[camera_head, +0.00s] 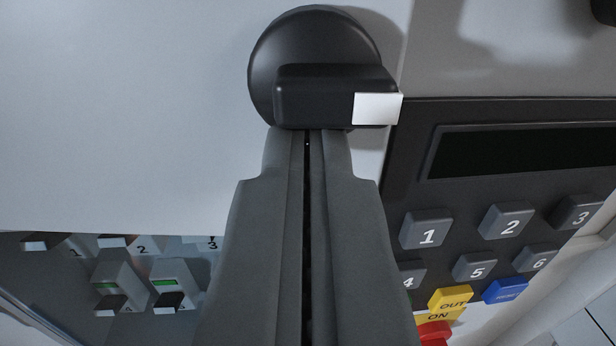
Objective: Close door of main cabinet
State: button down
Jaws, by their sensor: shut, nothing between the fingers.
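The white cabinet door (120,110) fills the upper left of the view. A round black knob (318,42) with a dark bar-shaped latch (320,95) sits near its right edge. The latch's right end carries a pale tip (378,109) that reaches the edge between the door and the panel. My gripper (308,132) is shut, with its fingertips at the lower edge of the latch. They look close to it or touching; I cannot tell which. The fingers hide the door's lower edge behind them.
A dark keypad (490,215) with a blank display (530,150), numbered keys, a yellow OUT key (450,299) and a red button (434,332) is at right. Below the door at lower left are several switches (122,280) with green marks.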

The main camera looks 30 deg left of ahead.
aim_at(324, 129)
jog(key=x, duration=0.3)
jog(key=shift+w+d+r, duration=0.2)
jog(key=shift+d, duration=0.05)
jog(key=shift+s, duration=0.15)
